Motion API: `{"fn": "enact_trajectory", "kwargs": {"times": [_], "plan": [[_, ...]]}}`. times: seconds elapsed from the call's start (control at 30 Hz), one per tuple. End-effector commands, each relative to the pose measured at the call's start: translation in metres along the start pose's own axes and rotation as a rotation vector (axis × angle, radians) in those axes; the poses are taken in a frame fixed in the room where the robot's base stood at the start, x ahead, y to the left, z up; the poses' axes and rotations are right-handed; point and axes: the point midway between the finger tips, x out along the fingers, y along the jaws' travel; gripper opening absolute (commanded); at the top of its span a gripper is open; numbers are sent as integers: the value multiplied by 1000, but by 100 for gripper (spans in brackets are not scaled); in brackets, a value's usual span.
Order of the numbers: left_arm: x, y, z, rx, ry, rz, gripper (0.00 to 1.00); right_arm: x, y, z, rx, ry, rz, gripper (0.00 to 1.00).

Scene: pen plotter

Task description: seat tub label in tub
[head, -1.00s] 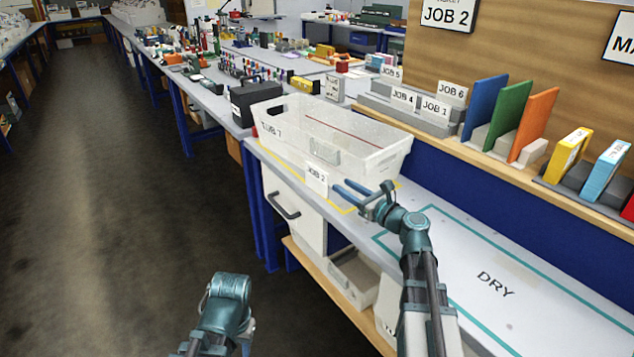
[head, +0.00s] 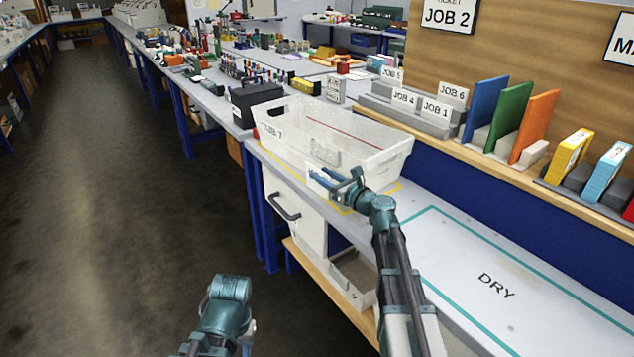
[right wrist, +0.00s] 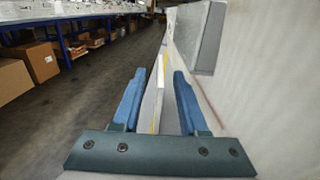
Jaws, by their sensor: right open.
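The tub (head: 375,163) is a translucent white open bin marked TUB 7, standing on the bench with a small clear holder (head: 325,155) on its near wall. The tub label is a white card (head: 318,181) at the tub's near side, mostly covered by my right gripper (head: 322,176); in the earlier head frame it reads JOB 2. In the right wrist view a thin pale card (right wrist: 150,105) stands nearly edge-on between the open blue fingers (right wrist: 155,98), with visible gaps. The tub wall (right wrist: 255,70) is close on the right. Of my left arm, a teal part shows low; its fingertips are hidden.
A yellow outline lies on the bench around the tub. A teal outlined DRY area (head: 497,286) is clear at right. A black box (head: 255,102) stands behind the tub. A shelf holds job cards (head: 437,110) and coloured panels (head: 533,125). A drawer (head: 288,205) is below.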

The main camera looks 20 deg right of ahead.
Motion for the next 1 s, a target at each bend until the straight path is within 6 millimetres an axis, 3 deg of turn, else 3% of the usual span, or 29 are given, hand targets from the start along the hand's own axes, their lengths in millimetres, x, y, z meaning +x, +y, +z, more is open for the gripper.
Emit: {"fn": "enact_trajectory", "kwargs": {"times": [0.23, 0.47, 1.0], "plan": [[0, 0, 0, 0, 0, 0, 37, 3, 0, 0, 0, 0, -1, 41], [0, 0, 0, 0, 0, 0, 37, 3, 0, 0, 0, 0, -1, 0], [-2, 0, 0, 0, 0, 0, 37, 3, 1, 2, 0, 0, 0, 0]]}}
